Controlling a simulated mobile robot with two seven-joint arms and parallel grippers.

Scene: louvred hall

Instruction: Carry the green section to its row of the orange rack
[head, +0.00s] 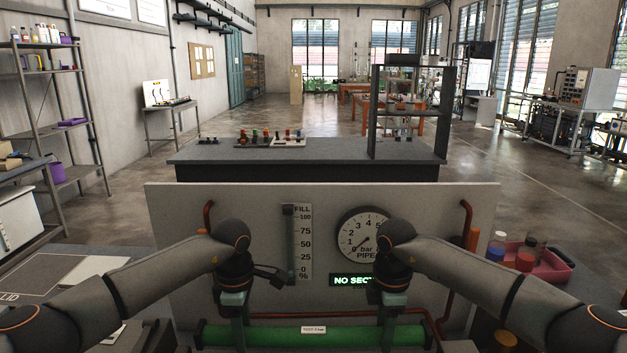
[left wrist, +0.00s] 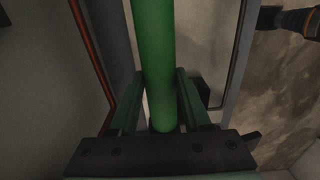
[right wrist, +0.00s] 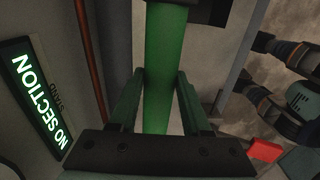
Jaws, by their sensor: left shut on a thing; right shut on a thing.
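The green section (head: 275,336) is a long green pipe with a small white label. It lies level across the bottom of the head view, in front of the grey panel. My left gripper (head: 237,318) is shut on it left of the label, and my right gripper (head: 391,318) is shut on it to the right. In the left wrist view the green section (left wrist: 158,60) runs between the fingers, and the right wrist view shows the green section (right wrist: 160,75) held likewise. I cannot make out the orange rack for certain.
The grey panel (head: 170,225) carries a fill scale (head: 304,245), a dial gauge (head: 362,232) and a lit "NO SECTION" sign (head: 350,281). A dark bench (head: 290,154) stands behind it. A pink tray (head: 552,268) with jars is at the right. Shelving (head: 55,100) stands at the left.

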